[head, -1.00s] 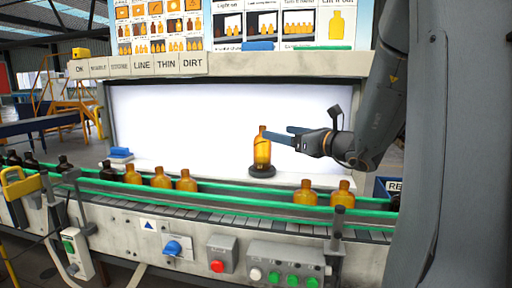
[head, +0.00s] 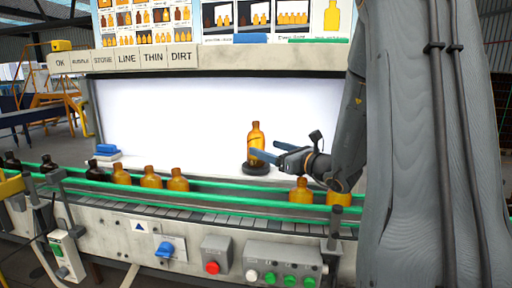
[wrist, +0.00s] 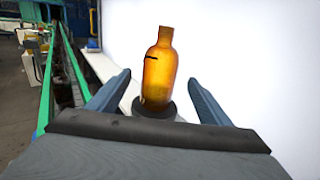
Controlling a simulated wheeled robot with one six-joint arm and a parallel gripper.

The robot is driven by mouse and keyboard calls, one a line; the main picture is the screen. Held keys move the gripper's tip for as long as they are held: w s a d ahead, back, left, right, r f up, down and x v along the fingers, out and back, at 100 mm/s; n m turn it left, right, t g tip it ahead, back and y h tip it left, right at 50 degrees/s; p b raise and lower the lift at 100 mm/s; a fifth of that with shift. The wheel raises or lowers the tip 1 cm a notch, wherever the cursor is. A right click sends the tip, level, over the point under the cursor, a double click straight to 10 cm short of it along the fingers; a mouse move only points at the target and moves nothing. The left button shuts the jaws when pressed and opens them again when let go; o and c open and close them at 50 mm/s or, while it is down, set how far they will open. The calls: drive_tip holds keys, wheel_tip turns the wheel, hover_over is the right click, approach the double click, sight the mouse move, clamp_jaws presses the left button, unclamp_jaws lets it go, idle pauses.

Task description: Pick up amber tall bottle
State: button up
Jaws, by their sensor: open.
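The amber tall bottle (head: 256,143) stands upright on a round black stand (head: 257,169) in front of the bright white panel. It also shows in the wrist view (wrist: 160,72), with a dark mark on its upper left side. My gripper (head: 266,151) is open, its blue fingers pointing left toward the bottle. In the wrist view the two fingers of my gripper (wrist: 160,92) are spread wide, one on each side of the bottle's lower part as seen. I cannot tell whether the fingertips reach the bottle's depth. Nothing is between the jaws that I can see as held.
A conveyor with green rails (head: 190,204) runs along the front. Several shorter amber bottles (head: 150,177) and dark bottles (head: 93,171) stand on it. Blue blocks (head: 106,150) lie on the ledge at left. A white lit panel (head: 170,115) stands behind. The ledge beside the stand is clear.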

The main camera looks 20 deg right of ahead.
sight(263, 146)
drive_tip(key=p+x, duration=0.1)
drive_tip(key=x, duration=0.5)
drive_tip(key=shift+a+p, duration=0.1)
drive_tip(key=shift+p, duration=0.3)
drive_tip(key=c, duration=1.4)
wheel_tip(263, 146, up, 10)
drive_tip(key=shift+b, duration=1.25)
